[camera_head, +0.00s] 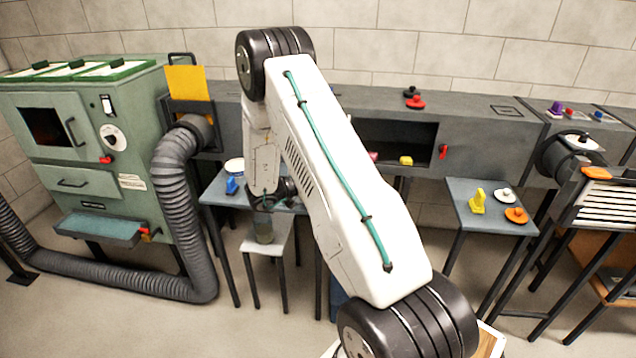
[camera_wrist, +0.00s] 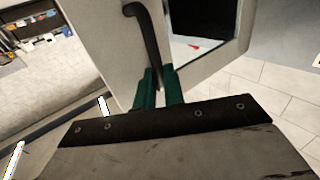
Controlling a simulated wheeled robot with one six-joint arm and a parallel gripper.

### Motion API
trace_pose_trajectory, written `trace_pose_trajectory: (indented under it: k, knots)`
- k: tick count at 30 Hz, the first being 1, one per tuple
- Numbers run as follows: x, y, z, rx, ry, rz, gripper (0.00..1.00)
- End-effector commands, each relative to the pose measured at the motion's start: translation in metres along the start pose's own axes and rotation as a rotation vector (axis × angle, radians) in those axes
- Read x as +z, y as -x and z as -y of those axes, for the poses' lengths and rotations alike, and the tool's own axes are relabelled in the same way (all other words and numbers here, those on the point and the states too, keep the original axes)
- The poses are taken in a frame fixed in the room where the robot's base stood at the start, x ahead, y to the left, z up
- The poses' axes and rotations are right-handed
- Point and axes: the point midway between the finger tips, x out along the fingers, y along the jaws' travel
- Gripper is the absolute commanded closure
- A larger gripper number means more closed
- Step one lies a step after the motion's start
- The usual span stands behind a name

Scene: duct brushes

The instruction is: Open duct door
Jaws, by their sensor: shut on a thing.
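In the wrist view, my gripper (camera_wrist: 158,90) has green fingertips closed around the lower part of a dark curved handle (camera_wrist: 148,35). The handle is on a pale grey door panel (camera_wrist: 100,35). Right of the handle is a framed dark opening (camera_wrist: 192,42) with a small red thing showing in it. In the head view, the grey duct (camera_head: 460,122) runs along the wall and has a dark rectangular opening (camera_head: 420,138) with a yellow thing inside. My arm hides the left end of that opening, and the door and fingertips cannot be made out there.
A green machine (camera_head: 85,135) with a ribbed hose (camera_head: 178,205) stands at the left. A small table (camera_head: 480,222) holds yellow, white and orange pieces. Another table (camera_head: 215,195) is at the left of my arm. A slatted rack (camera_head: 600,210) stands far right.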

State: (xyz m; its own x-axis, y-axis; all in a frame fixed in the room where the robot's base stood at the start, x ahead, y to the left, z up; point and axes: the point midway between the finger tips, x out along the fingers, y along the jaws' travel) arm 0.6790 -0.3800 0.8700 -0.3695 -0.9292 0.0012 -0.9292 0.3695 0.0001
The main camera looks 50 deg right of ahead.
Motion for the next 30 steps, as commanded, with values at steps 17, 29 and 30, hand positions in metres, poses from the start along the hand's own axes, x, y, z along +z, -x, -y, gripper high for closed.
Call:
trace_pose_trajectory:
  k: [17, 29, 30]
  knots:
    - [-0.0032, -0.0091, 0.0107, 0.012, -0.012, 0.0, 1.0]
    - [-0.0017, -0.003, 0.0091, 0.007, -0.006, 0.0, 0.68]
    - [-0.0016, -0.0024, 0.0091, 0.007, -0.006, 0.0, 0.68]
